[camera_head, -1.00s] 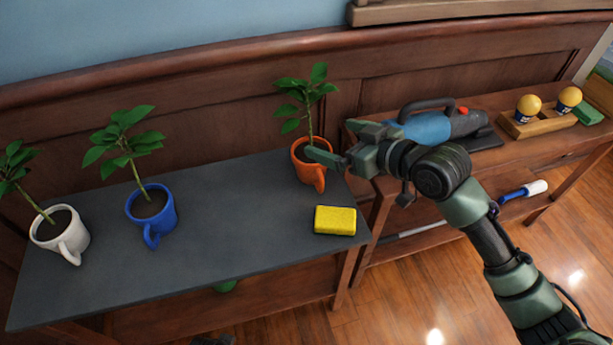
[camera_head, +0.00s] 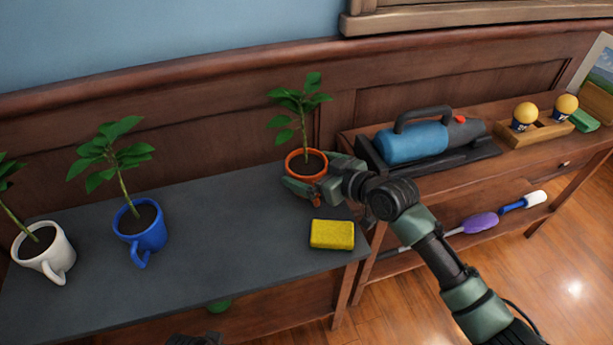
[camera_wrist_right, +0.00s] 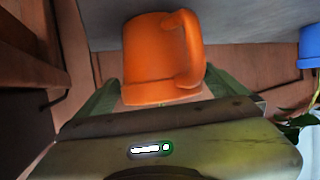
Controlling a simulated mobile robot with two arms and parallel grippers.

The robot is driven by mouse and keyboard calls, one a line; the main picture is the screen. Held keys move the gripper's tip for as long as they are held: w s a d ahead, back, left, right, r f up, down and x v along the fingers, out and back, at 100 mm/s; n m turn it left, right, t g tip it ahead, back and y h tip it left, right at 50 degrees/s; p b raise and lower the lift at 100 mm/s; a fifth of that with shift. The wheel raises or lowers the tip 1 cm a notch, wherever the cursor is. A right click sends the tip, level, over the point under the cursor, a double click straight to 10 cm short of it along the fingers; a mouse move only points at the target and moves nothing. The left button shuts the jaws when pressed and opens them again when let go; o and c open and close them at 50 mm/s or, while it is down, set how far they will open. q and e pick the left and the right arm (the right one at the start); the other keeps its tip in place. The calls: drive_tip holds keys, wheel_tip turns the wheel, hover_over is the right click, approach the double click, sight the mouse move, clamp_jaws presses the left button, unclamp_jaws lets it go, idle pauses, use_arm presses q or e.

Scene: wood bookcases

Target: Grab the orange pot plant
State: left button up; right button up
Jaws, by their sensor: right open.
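The orange pot plant (camera_head: 305,163) is an orange mug with a handle, dark soil and a green leafy plant. It stands upright at the back right of the dark grey tabletop. My right gripper (camera_head: 312,186) is at the pot, coming from the right, with its fingers on either side of it. In the right wrist view the orange pot (camera_wrist_right: 155,58) sits between the two open fingers, its handle toward the right of the picture. Whether the fingers touch it I cannot tell.
A yellow sponge (camera_head: 332,235) lies just in front of the pot. A blue pot plant (camera_head: 147,235) and a white pot plant (camera_head: 48,258) stand to the left. A blue vacuum (camera_head: 415,142) rests on the wooden shelf at right. The tabletop's middle is clear.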

drive_tip(key=shift+w+a+f, duration=0.15)
drive_tip(key=shift+w+a, duration=0.15)
drive_tip(key=shift+a, duration=0.05)
drive_tip(key=c, duration=1.8)
drive_tip(key=shift+r, duration=0.2)
drive_tip(key=shift+c, duration=0.2)
